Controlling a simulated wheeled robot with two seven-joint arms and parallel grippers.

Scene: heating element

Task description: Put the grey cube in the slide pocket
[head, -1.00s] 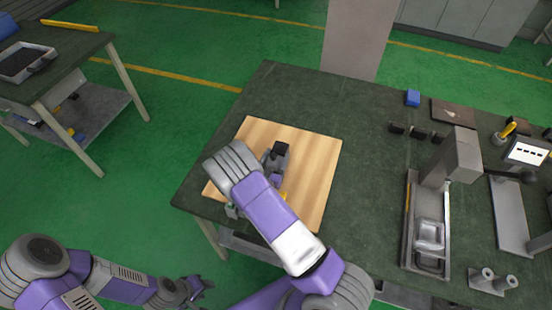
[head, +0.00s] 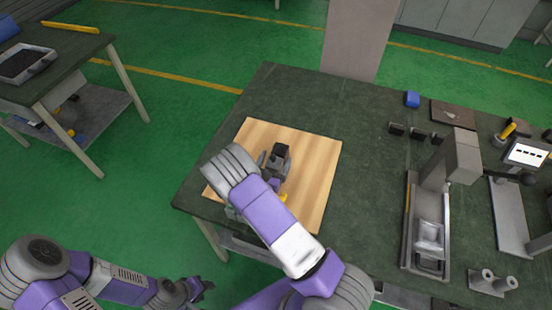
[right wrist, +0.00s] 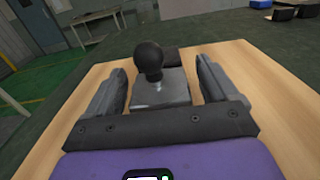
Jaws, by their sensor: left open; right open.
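A grey block (right wrist: 165,92) with a black ball knob on top sits on the wooden board; I take it to be the grey cube. In the right wrist view it lies between the two spread fingers of my right gripper (right wrist: 157,88), with gaps on both sides. In the head view my right gripper (head: 275,162) is over the board and partly hides the block. My left gripper (head: 198,289) is open and empty, low at the left, away from the table. The slide (head: 412,220), with a pale tray-like pocket (head: 430,236), is at the right.
The wooden board (head: 317,170) lies on the dark green table (head: 350,125). Two grey tubes (head: 492,281) are at the front right.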

